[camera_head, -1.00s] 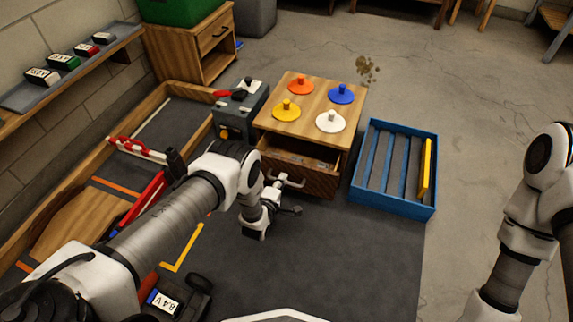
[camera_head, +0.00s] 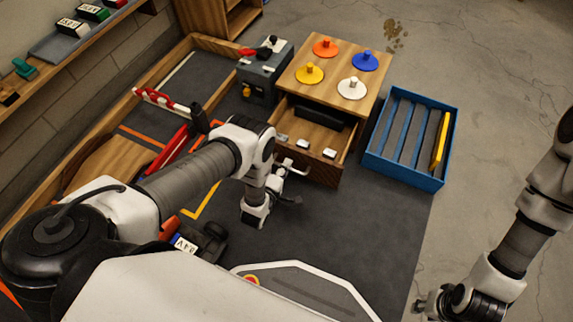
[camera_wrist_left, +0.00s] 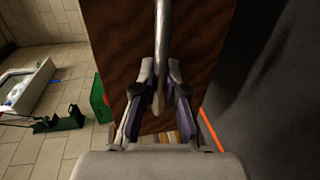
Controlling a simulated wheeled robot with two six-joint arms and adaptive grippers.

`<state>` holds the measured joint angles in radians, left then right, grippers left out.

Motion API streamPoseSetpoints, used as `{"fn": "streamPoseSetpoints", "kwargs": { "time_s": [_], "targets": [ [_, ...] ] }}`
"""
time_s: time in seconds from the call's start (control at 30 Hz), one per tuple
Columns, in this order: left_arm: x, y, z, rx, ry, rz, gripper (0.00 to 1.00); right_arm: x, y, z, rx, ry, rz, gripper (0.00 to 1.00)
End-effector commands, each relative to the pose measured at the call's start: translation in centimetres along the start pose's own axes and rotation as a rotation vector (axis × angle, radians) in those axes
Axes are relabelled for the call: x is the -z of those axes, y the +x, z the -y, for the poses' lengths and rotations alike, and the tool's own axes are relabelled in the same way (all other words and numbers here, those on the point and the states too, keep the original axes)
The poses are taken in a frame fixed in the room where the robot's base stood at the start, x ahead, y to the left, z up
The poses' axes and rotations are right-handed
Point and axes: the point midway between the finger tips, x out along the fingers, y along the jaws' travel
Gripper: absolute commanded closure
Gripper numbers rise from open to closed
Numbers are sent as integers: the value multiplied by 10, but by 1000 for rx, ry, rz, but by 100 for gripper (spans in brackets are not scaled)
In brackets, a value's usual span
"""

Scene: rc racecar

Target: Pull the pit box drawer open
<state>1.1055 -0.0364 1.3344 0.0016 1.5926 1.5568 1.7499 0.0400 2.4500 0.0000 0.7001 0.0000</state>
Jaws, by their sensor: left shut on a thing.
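The wooden pit box (camera_head: 300,77) stands at upper centre in the head view. Its drawer (camera_head: 316,172) is pulled well out, showing a dark block (camera_head: 318,113) and several small white-topped items (camera_head: 330,153) inside. My left gripper (camera_head: 281,171) is at the drawer's metal handle (camera_head: 296,170). In the left wrist view, the fingers (camera_wrist_left: 158,88) are closed around the handle bar (camera_wrist_left: 162,40) in front of the brown drawer front (camera_wrist_left: 205,50). My right gripper (camera_head: 428,303) is low at the right, away from the box; its fingers are too small to read.
Coloured knobbed discs (camera_head: 352,88) sit on the box top. A blue slatted tray (camera_head: 404,176) with a yellow bar stands close to its right. A grey toolbox (camera_head: 262,75) stands at its left. A battery pack (camera_head: 186,243) lies on the mat.

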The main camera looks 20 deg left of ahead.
Motion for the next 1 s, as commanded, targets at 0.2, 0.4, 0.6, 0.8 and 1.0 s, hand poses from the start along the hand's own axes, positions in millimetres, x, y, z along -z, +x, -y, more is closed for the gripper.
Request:
{"fn": "streamPoseSetpoints", "kwargs": {
  "time_s": [0.2, 0.4, 0.6, 0.8, 1.0],
  "targets": [
    [0, 0, 0, 1, 0, -1, 63, 0, 0, 0, 0, 0, 0, 67],
    [0, 0, 0, 1, 0, 0, 63, 0, 0, 0, 0, 0, 0, 67],
    [0, -20, 1, 4, 0, 0, 63, 0, 0, 0, 0, 0, 0, 67],
    [0, -72, 2, 7, 0, 0, 63, 0, 0, 0, 0, 0, 0, 67],
    [0, -111, 1, 3, 0, -1, 63, 0, 0, 0, 0, 0, 0, 67]
  ]
}}
